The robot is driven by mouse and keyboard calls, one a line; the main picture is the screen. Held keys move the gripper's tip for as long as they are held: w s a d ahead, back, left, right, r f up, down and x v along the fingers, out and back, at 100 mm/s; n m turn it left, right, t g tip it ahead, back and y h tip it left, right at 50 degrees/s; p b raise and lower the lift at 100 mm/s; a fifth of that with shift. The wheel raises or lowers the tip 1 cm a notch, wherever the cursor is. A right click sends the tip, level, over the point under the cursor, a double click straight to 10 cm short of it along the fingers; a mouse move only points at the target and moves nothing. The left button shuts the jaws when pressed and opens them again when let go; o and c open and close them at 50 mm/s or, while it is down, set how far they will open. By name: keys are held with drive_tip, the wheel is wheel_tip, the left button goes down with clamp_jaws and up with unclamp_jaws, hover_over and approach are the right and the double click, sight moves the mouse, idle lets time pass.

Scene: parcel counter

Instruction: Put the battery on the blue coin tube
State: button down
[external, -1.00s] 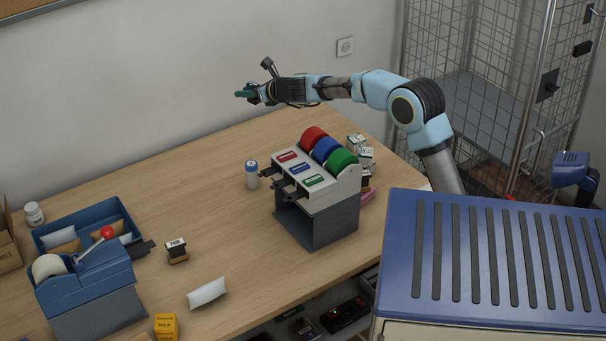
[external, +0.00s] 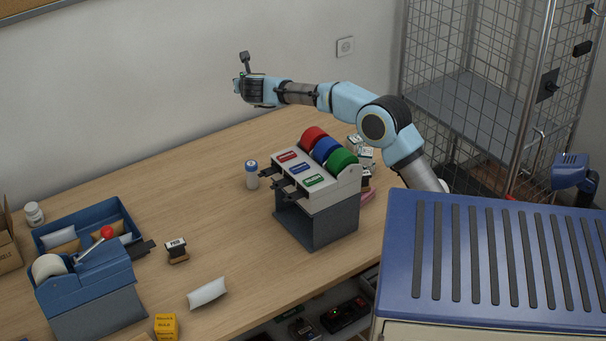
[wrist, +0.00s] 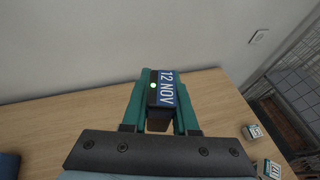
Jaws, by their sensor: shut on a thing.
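My gripper (wrist: 160,112) is shut on a dark block that looks like the battery (wrist: 165,90). It has a blue label reading "12 NOV" and a green light, and sits between the teal fingers. In the external view my gripper (external: 240,85) is high above the back of the counter, in front of the wall; the battery is mostly hidden there. The blue coin tube (external: 251,178) looks like the small pale cylinder with a blue cap, standing upright left of the tape rack. My gripper is well above and apart from it.
A rack with red, blue and green rolls (external: 318,190) stands right of the tube. A blue dispenser and tray (external: 90,270), a stamp (external: 177,250) and a white pouch (external: 207,294) are at the left. Bare counter (external: 215,200) surrounds the tube's left side.

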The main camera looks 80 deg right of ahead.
sight(251, 166)
wheel_tip(251, 166, down, 24)
drive_tip(key=s+a+m+g+h+p, duration=0.1)
drive_tip(key=s+m+g+p, duration=0.1)
drive_tip(key=m+g, duration=0.3)
drive_tip(key=shift+a+r+g+h+p, duration=0.15)
drive_tip(key=shift+g+h+p, duration=0.15)
drive_tip(key=shift+g+p, duration=0.35)
drive_tip(key=shift+s+f, duration=0.1)
drive_tip(key=shift+f, duration=0.15)
drive_tip(key=c, duration=0.7)
unclamp_jaws()
drive_tip(key=shift+r, duration=0.1)
drive_tip(key=shift+r, duration=0.1)
